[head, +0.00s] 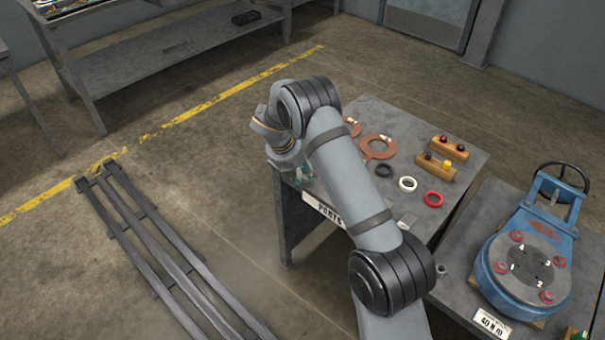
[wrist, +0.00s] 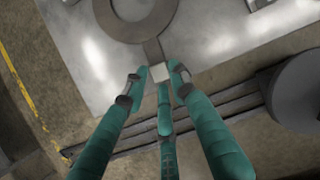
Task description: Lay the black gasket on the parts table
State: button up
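In the wrist view a flat dark grey ring with a tab, seemingly the black gasket (wrist: 153,35), ends in a pale grip block (wrist: 155,72). My gripper (wrist: 158,73) has its teal fingers closed about that block. The ring appears over the bright top of the parts table; whether it touches the top I cannot tell. In the head view my gripper (head: 304,172) is at the left edge of the parts table (head: 455,157), mostly hidden by my arm. The held ring is not visible there.
Copper ring gaskets (head: 377,147) lie on the table behind my arm. Small black (head: 383,170), white (head: 407,184) and red (head: 433,198) rings and wooden blocks with knobs (head: 435,167) sit nearby. A blue valve (head: 525,262) stands right. Floor rails (head: 165,245) run left.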

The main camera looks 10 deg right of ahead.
jog(key=o, duration=0.3)
jog(key=shift+o, duration=0.2)
jog(key=shift+r, duration=0.3)
jog(key=p+v, duration=0.1)
jog(key=v, duration=1.1)
jog(key=shift+r+p, duration=0.3)
jog(key=shift+p, duration=0.05)
jog(key=shift+w, duration=0.1)
